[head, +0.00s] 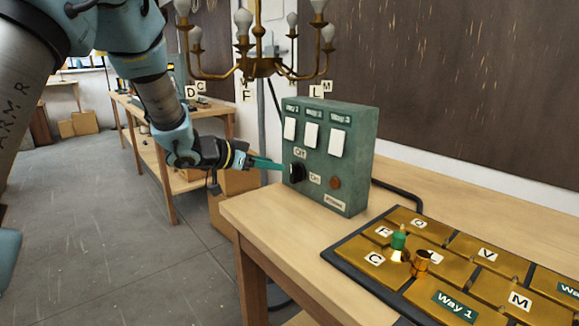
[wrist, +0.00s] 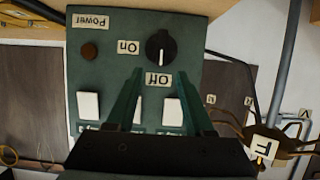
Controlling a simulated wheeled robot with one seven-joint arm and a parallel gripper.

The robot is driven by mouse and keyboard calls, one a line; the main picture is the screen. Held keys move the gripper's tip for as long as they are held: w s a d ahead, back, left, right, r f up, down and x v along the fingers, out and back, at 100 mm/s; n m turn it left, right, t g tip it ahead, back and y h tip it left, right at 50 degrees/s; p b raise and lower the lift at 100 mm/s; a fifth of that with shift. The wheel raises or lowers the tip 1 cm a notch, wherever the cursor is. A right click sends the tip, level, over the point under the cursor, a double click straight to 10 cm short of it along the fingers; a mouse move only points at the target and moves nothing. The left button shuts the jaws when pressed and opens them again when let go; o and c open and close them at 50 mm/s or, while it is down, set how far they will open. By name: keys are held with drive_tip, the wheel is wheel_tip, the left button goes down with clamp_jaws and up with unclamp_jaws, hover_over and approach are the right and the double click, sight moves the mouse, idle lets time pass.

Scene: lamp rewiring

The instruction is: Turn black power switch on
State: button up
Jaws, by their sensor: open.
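The black power switch (head: 297,172) is a round knob on the front of a green control box (head: 352,165) standing on the wooden table. Labels "Off" and "On" sit beside it. In the wrist view, upside down, the black knob (wrist: 159,47) has a white mark pointing toward the "Off" label (wrist: 158,80). My gripper (head: 283,165) is at the left of the box, its green fingers pointing at the knob. In the wrist view the gripper (wrist: 158,82) is open and empty, its fingertips to either side of "Off", just short of the knob. I cannot tell whether they touch the box.
A brown round button (head: 335,183) and three white switches (head: 311,134) are on the box. A brass-plated board (head: 395,285) with a green-topped piece (head: 399,238) lies at front right. Bare tabletop (head: 285,222) lies before the box.

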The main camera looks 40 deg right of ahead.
sight(291, 167)
drive_tip(key=p+x, duration=0.1)
drive_tip(key=x, duration=0.6)
drive_tip(key=shift+w, duration=0.1)
drive_tip(key=shift+c, duration=0.4)
clamp_jaws()
